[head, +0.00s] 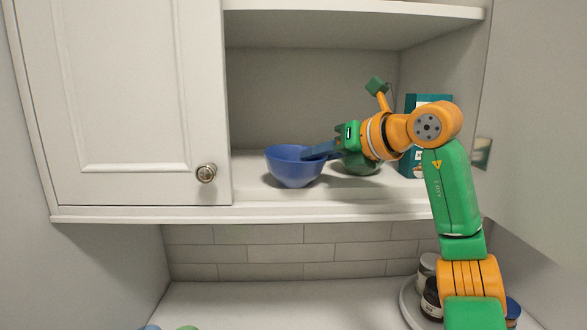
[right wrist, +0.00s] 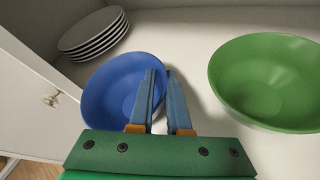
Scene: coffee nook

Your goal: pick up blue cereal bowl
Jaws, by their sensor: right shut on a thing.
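The blue cereal bowl (head: 292,169) stands on the lower cupboard shelf in the head view. It also shows in the right wrist view (right wrist: 104,101), left of centre. My right gripper (head: 310,152) reaches in from the right at the bowl's right rim. In the right wrist view the fingers of the gripper (right wrist: 158,85) are close together on the bowl's right wall, one inside and one outside. The gripper is shut on that wall. The bowl looks upright; I cannot tell whether it is lifted off the shelf. My left gripper is not in view.
A green bowl (right wrist: 268,82) stands right of the blue bowl. A stack of white plates (right wrist: 94,34) lies behind it to the left. A teal box (head: 412,166) stands at the shelf's right. The cupboard door (head: 120,100) is at the left. Jars (head: 428,270) stand on the counter below.

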